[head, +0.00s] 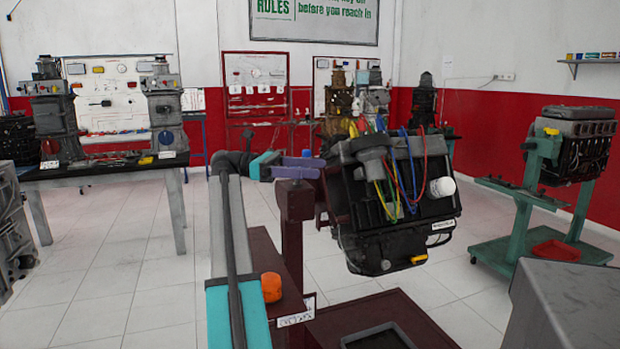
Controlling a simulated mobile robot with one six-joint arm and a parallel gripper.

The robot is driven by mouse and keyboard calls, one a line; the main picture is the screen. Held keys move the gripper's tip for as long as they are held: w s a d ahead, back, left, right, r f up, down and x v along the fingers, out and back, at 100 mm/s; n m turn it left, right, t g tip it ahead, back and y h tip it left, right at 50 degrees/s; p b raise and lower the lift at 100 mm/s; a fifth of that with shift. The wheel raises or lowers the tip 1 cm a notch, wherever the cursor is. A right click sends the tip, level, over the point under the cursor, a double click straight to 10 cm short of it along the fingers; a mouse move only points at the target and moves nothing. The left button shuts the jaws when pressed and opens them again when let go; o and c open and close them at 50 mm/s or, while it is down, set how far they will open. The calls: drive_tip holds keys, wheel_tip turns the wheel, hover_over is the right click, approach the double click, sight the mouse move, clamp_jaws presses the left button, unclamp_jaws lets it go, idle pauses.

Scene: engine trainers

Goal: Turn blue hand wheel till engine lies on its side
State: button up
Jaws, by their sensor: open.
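The engine (395,190) hangs on a maroon stand (296,225) in the middle of the head view. It is black with a grey top, coloured wires and a white cap, and it leans a little, closer to upright than on its side. My arm rises in front, left of the stand. My gripper (296,167) is at the top of the stand's post, left of the engine, and is open. Purple-blue parts show there; I cannot tell how much is hand wheel and how much is gripper. No full wheel rim is visible, and contact is unclear.
An orange knob-like object (271,287) is low on the stand, close to my arm. A grey box (565,305) fills the lower right corner. A green stand (515,220) with another engine is at right. A table (110,170) with engine parts is at left. Tiled floor between is clear.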

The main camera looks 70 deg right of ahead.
drive_tip(key=shift+s+a+b, duration=0.3)
drive_tip(key=shift+a+b, duration=0.3)
drive_tip(key=shift+a, duration=0.15)
